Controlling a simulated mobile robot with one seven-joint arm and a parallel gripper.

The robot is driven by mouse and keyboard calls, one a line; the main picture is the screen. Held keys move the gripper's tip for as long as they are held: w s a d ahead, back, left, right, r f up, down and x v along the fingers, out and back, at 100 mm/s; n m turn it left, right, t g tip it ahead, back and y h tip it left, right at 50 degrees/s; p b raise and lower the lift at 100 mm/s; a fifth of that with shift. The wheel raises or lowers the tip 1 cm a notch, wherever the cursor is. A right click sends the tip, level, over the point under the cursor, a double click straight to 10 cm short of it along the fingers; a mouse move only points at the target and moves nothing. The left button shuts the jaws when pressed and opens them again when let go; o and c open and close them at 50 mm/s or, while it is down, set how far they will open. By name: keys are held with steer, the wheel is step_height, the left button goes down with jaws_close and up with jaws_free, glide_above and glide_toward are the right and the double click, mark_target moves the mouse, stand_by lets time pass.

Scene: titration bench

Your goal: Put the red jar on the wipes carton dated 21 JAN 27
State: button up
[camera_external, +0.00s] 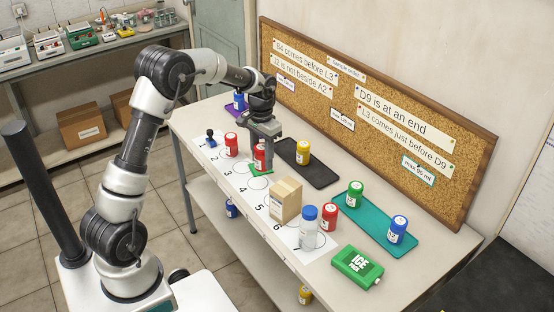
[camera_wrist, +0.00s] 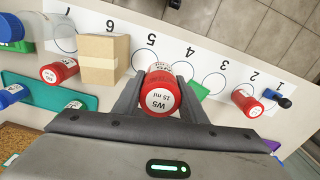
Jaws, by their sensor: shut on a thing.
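My gripper (camera_external: 262,146) points down over the table and is shut on a red jar (camera_wrist: 160,98). In the wrist view the jar's white label reads "W5 15 ml", and it sits between both fingers. In the outside view the held jar (camera_external: 259,156) is partly hidden by the gripper, by a small green square (camera_external: 256,172). I cannot tell whether it touches the surface.
A dark mat (camera_external: 312,172) and teal mat (camera_external: 372,224) lie behind, with coloured jars. A corkboard (camera_external: 340,90) stands behind.

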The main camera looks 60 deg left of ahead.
steer(key=w+d+r+p, duration=0.1)
steer(key=d+r+p, duration=0.3)
steer(key=d+r, duration=0.65)
glide_above(286, 186)
step_height(286, 186, down, 6)
steer(key=shift+r, duration=0.1)
steer(key=shift+f, duration=2.3)
steer(key=shift+f, duration=0.15)
steer(key=o, duration=1)
steer(key=shift+o, duration=0.3)
